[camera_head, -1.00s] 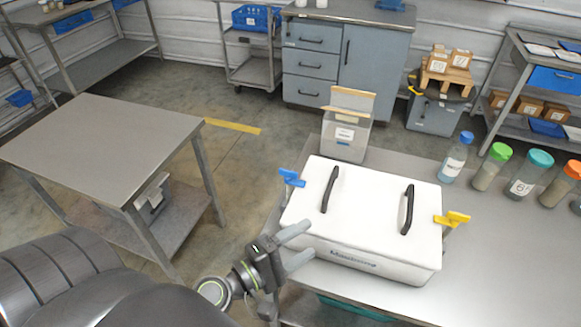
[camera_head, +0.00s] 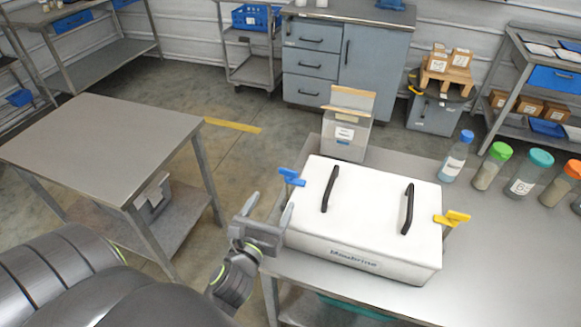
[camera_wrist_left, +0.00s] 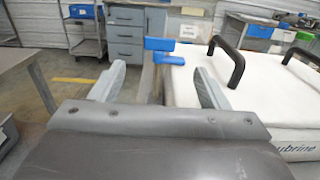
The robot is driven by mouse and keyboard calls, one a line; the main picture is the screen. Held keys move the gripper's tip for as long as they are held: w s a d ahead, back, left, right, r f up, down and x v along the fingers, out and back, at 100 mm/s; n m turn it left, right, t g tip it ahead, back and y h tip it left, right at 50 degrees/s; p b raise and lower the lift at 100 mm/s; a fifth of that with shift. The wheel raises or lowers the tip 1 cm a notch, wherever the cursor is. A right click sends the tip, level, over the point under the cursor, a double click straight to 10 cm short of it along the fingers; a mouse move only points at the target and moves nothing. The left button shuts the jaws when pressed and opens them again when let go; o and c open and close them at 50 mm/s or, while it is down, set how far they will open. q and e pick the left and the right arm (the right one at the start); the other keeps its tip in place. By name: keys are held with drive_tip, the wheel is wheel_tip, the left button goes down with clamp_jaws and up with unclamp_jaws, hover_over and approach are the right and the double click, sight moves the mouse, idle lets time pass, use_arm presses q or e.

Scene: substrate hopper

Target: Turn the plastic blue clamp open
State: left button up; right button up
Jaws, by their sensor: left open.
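The blue clamp (camera_head: 291,177) sits at the left edge of a white lidded hopper (camera_head: 358,232). In the left wrist view the blue clamp (camera_wrist_left: 166,50) lies beyond and between my fingertips, nearer the right one. My left gripper (camera_head: 268,205) is open and empty, just in front of the clamp and at the hopper's left side. In the left wrist view the two fingers of my left gripper (camera_wrist_left: 160,80) are spread apart, with no contact on the clamp visible. A yellow clamp (camera_head: 451,218) sits on the hopper's right edge. My right gripper is not in view.
The lid has two black handles (camera_head: 329,188). A clear bin (camera_head: 346,135) stands behind the hopper. Several capped bottles (camera_head: 522,173) stand on the right of the hopper's table (camera_head: 490,280). A grey table (camera_head: 100,140) stands left, with an open floor gap between.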

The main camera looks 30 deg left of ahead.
sight(288, 173)
use_arm(q)
drive_tip(key=x, duration=1.3)
drive_tip(key=shift+w, duration=0.4)
drive_tip(key=shift+r, duration=0.1)
drive_tip(key=c, duration=1)
